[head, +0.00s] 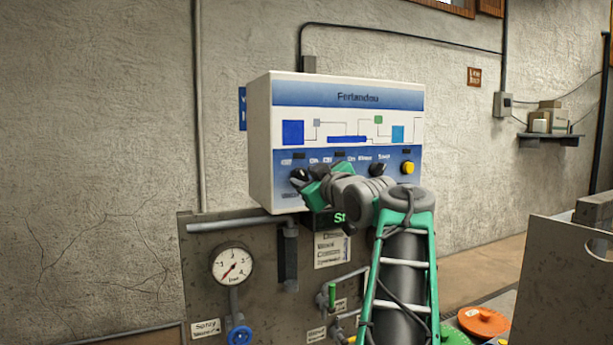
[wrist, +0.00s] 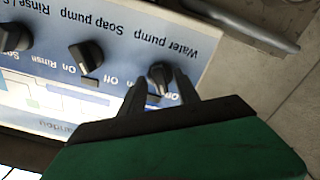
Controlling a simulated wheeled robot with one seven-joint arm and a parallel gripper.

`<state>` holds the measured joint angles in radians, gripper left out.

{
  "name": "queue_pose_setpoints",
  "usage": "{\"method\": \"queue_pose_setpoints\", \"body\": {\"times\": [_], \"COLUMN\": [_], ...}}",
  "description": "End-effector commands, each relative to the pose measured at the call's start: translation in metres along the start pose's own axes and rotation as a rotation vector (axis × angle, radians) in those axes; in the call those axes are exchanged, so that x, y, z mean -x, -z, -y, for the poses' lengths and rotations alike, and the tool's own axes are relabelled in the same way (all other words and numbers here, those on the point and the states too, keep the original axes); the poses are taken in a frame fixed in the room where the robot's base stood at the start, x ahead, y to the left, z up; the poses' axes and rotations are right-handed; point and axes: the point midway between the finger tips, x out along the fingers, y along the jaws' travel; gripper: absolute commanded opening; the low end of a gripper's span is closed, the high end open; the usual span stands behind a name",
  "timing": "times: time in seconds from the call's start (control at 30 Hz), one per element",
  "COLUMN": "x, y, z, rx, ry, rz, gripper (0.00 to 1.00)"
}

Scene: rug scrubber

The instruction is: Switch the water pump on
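The white and blue control panel (head: 262,140) hangs on the wall. Its black water pump knob (wrist: 160,73) is at the panel's lower left in the head view, and its label shows upside down in the wrist view. The knob seems to point towards the Off side. The small indicator (wrist: 153,99) beside it looks dark. My gripper (head: 307,178) is at this knob. In the wrist view its two dark fingers (wrist: 162,88) lie on either side of the knob with gaps visible, so it looks open around it. Whether a finger touches the knob is unclear.
The soap pump knob (wrist: 85,56) is beside the water pump knob, with another black knob (wrist: 15,38) beyond it. A yellow button (head: 407,167) is at the panel's lower right. A pressure gauge (head: 232,264) and blue valve (head: 239,336) are below the panel.

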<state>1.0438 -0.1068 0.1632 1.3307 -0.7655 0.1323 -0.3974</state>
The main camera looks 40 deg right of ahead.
Motion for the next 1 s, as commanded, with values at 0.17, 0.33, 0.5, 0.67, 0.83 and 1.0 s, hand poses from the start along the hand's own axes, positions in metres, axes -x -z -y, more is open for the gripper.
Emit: {"method": "queue_pose_setpoints", "body": {"times": [0.17, 0.33, 0.5, 0.67, 0.83, 1.0], "x": [0.0003, 0.0004, 0.0004, 0.0004, 0.0004, 0.0004], "y": [-0.0005, -0.0006, -0.0005, -0.0005, -0.0006, -0.0006], "z": [0.0003, 0.0003, 0.0004, 0.0004, 0.0005, 0.0005], "rx": [0.000, -0.001, -0.001, -0.001, -0.001, -0.004], "ry": [0.000, 0.000, 0.001, 0.001, 0.001, 0.001], "rz": [0.000, 0.001, 0.001, 0.001, 0.001, 0.001], "gripper": [0.33, 0.19, 0.05, 0.00, 0.00, 0.00]}}
